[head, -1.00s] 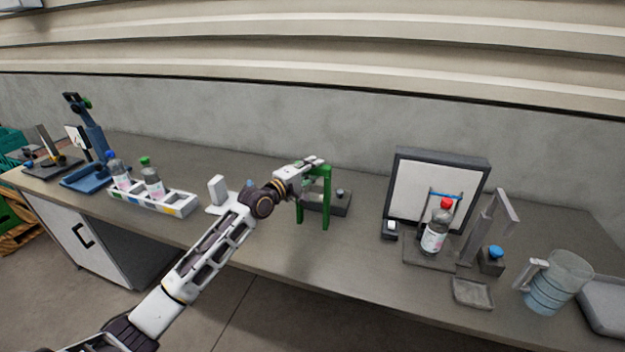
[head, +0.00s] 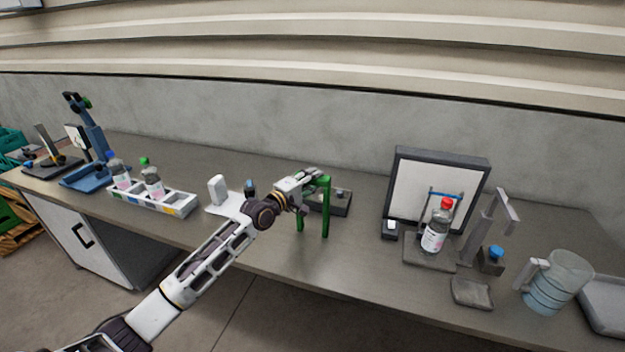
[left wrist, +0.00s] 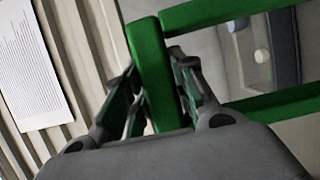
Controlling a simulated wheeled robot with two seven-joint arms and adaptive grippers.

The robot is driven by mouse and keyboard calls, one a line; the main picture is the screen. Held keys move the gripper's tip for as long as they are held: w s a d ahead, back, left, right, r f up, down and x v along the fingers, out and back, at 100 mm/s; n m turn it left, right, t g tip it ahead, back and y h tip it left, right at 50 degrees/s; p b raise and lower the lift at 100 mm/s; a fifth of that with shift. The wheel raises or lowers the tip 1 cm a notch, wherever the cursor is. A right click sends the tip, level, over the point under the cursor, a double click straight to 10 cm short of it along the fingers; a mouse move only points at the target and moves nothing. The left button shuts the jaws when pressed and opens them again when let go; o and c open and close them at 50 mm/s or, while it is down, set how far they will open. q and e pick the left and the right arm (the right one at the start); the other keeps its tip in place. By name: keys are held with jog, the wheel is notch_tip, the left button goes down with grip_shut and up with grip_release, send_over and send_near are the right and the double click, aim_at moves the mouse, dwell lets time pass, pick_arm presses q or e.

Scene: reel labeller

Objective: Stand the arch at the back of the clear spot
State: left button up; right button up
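A green arch (head: 325,212) stands upright with its legs pointing down over the middle of the grey worktop. My left gripper (head: 314,176) is at the arch's top and shut on it. In the left wrist view the green bar of the arch (left wrist: 155,80) lies between the two fingers (left wrist: 160,95). I cannot tell whether the arch's feet touch the worktop. A bare patch of worktop (head: 355,250) lies to the right of the arch. My right gripper is not in view.
A dark low box (head: 340,203) sits close behind the arch. To the right are a framed white panel (head: 411,190), a red-capped bottle (head: 435,236) and a jug (head: 552,285). A white bottle rack (head: 180,209) stands left. The worktop's front edge is near the arch.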

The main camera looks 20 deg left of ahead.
pick_arm(q)
jog(key=o, duration=0.4)
jog(key=shift+r, duration=0.1)
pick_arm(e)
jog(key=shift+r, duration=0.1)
pick_arm(q)
jog(key=v, duration=1.2)
jog(key=shift+b, duration=0.4)
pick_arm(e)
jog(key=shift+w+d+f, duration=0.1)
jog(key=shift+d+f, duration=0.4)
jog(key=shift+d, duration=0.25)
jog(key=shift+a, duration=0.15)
